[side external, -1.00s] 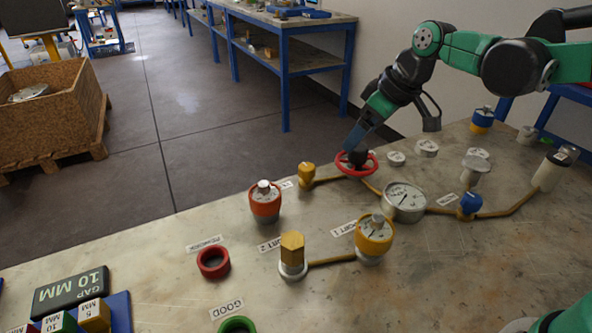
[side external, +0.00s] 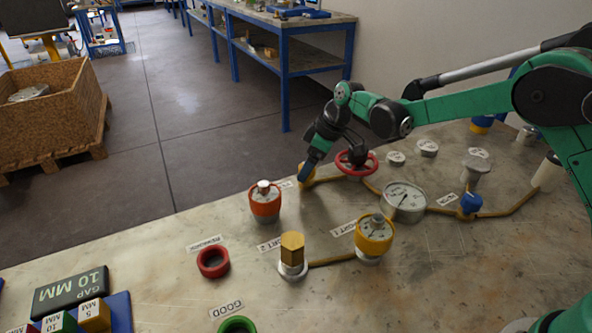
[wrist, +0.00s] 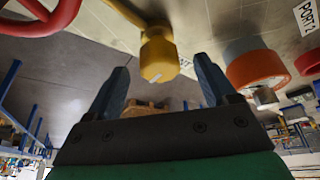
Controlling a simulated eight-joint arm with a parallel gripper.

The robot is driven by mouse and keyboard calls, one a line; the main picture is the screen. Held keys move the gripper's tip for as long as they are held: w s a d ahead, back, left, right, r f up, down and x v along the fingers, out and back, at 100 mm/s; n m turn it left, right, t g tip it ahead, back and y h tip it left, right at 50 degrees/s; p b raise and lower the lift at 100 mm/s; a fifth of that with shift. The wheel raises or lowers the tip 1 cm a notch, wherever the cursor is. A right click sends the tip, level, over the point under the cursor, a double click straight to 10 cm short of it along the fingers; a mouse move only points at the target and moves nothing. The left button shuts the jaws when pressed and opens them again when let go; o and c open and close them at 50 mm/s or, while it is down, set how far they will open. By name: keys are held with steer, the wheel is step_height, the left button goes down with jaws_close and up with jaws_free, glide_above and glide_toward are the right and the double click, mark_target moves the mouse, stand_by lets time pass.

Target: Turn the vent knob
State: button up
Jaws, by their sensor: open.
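The small yellow knob (side external: 307,177), which I take for the vent knob, sits at the end of a brass-coloured pipe near the bench's far edge. My gripper (side external: 308,168) is over it, pointing down, and partly hides it. In the wrist view the knob (wrist: 158,50) shows a pale mark on its face and lies between the lines of my two blue fingertips (wrist: 162,66). The jaws are open with a visible gap on each side of the knob. I cannot tell how far the fingertips reach down beside it.
A red handwheel (side external: 357,163) stands close to the right of the knob. An orange-red capped vessel (side external: 265,202) stands to its front left. A gauge (side external: 404,201), a yellow-ringed vessel (side external: 375,238) and a hex-topped brass fitting (side external: 292,250) stand nearer.

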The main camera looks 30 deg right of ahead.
steer(key=shift+f, duration=0.2)
steer(key=shift+c, duration=0.2)
jaws_close()
